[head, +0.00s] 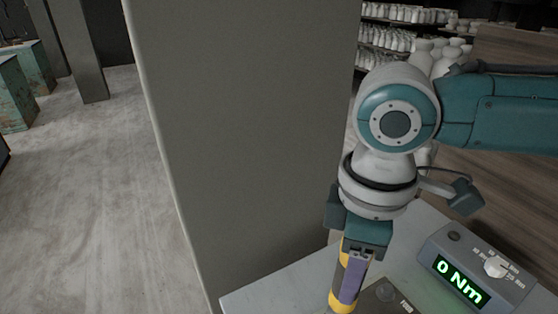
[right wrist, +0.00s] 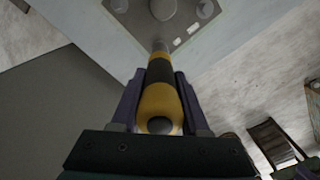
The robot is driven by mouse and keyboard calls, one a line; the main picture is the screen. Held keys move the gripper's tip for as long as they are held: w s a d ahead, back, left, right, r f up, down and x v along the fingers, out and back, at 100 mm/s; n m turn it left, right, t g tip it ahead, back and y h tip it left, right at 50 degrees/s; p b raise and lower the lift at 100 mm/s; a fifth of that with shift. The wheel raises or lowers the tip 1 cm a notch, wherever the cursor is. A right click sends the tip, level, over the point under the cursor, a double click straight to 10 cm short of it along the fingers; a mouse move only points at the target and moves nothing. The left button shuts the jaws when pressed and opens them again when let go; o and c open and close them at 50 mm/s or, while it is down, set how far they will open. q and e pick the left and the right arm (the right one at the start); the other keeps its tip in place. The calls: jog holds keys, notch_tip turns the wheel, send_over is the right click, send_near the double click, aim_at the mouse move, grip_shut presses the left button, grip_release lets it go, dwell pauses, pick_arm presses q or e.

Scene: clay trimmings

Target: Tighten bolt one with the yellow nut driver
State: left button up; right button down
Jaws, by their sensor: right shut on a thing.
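The yellow nut driver (head: 342,301) with black bands is in my right gripper (head: 353,272), whose purple fingers are shut on it. In the head view its lower end runs out of the frame. In the right wrist view the driver (right wrist: 158,100) lies between both fingers, its grey tip pointing at a grey plate (right wrist: 190,30) with several round bolt-like heads. One head (right wrist: 163,9) is in line with the tip; I cannot tell whether they touch, or which is bolt one. Part of the plate (head: 400,306) shows in the head view. My left gripper is not in view.
A wide grey pillar (head: 250,130) rises behind the table's left side. Shelves of white pottery (head: 400,38) stand behind.

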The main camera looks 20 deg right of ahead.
jog(key=shift+f, duration=0.15)
jog(key=shift+f+b, duration=0.4)
jog(key=shift+f, duration=0.25)
dwell(0.4)
jog(key=shift+p, duration=0.35)
dwell(0.6)
dwell(0.8)
jog(key=shift+f+p, duration=0.1)
jog(key=shift+p, duration=0.45)
dwell(0.3)
jog(key=shift+f+p, duration=0.1)
jog(key=shift+p, duration=0.3)
dwell(0.9)
jog(key=shift+f, duration=0.1)
dwell(0.5)
jog(key=shift+d+f+p, duration=0.15)
jog(key=shift+d+p, duration=0.05)
jog(key=shift+p, duration=0.1)
dwell(2.0)
